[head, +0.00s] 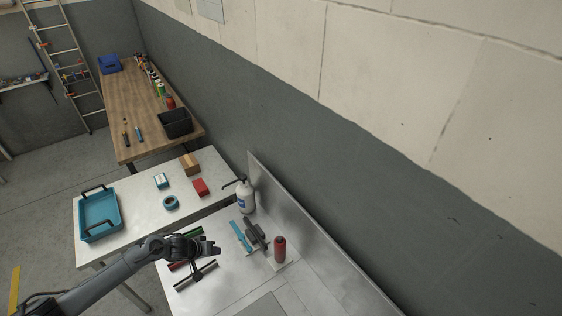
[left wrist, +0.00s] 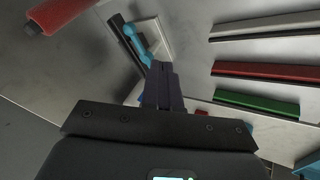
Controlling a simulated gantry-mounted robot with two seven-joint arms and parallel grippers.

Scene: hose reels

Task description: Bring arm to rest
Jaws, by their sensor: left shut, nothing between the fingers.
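My left arm comes in from the lower left in the head view. Its gripper (head: 216,250) is over the light grey worktop (head: 232,278), with nothing held. In the left wrist view the two fingers (left wrist: 164,72) are together and empty, above the grey surface. A green bar (head: 193,233) and a red bar (head: 178,266) lie partly hidden by the gripper in the head view. The right gripper is in neither view.
Right of the gripper are a blue-handled tool (head: 240,236), a red cylinder (head: 279,249) and a white pump bottle (head: 245,195). A low upright panel (head: 310,235) edges the worktop. A blue tray (head: 99,214) stands on the white table to the left.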

